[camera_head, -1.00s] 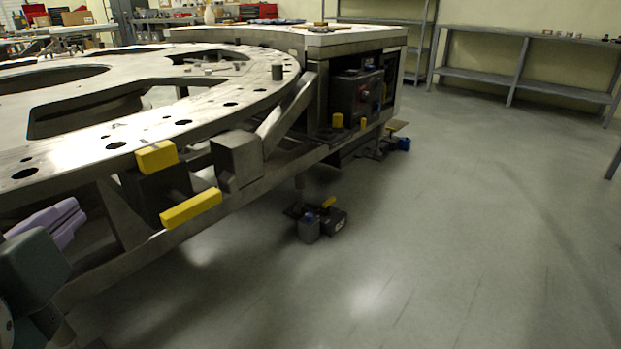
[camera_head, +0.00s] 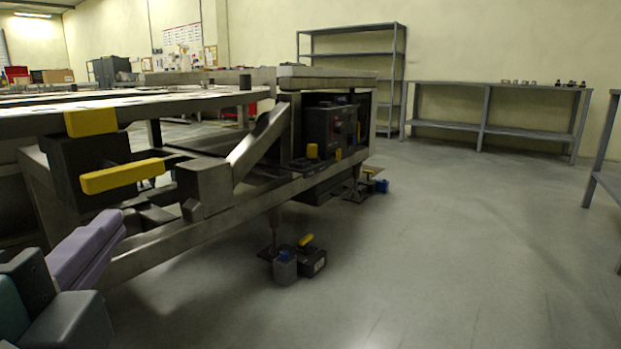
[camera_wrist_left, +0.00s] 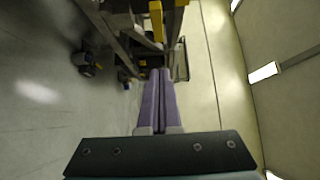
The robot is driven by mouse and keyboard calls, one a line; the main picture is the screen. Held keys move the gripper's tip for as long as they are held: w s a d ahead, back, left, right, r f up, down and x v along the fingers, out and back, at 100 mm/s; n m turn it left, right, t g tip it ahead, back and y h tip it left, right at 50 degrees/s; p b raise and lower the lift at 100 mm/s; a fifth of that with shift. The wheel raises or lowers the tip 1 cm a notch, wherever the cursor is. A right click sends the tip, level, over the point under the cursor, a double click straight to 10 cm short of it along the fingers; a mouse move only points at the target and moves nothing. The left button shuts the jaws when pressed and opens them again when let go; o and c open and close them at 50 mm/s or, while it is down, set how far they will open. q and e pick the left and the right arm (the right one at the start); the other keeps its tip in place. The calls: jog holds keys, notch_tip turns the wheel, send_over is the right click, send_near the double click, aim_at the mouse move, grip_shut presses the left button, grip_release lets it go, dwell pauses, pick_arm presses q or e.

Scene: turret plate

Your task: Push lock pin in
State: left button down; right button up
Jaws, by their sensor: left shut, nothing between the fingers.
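The lock pin assembly is a dark block (camera_head: 75,165) under the edge of the round plate (camera_head: 200,99). It has a yellow piece (camera_head: 90,122) on top and a horizontal yellow bar (camera_head: 122,175) in front. I cannot tell how deep the pin sits. My left gripper (camera_head: 117,222) has purple fingers, pressed together with nothing between them. In the head view it is below the yellow bar, apart from it. In the left wrist view the closed fingertips (camera_wrist_left: 160,72) point towards the frame, with yellow (camera_wrist_left: 156,20) beyond them. My right gripper is not in view.
A steel beam (camera_head: 240,205) with a metal block (camera_head: 204,187) runs right of the pin assembly. A foot with a yellow lever (camera_head: 305,240) stands on the floor. The floor at right is clear, with shelves (camera_head: 350,60) behind.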

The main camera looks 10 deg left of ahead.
aim_at(110, 182)
pick_arm(q)
jog(key=shift+w, duration=0.1)
jog(key=x, duration=0.4)
jog(key=a+b+x, duration=0.1)
jog(key=x, duration=0.3)
jog(key=a+x, duration=0.1)
jog(key=x, duration=0.3)
jog(key=shift+s+b, duration=0.3)
jog(key=shift+s, duration=0.15)
jog(key=shift+w+a, duration=0.15)
jog(key=shift+a, duration=0.4)
jog(key=a, duration=0.1)
jog(key=w+a, duration=0.1)
jog(key=a, duration=0.1)
jog(key=shift+w+a, duration=0.25)
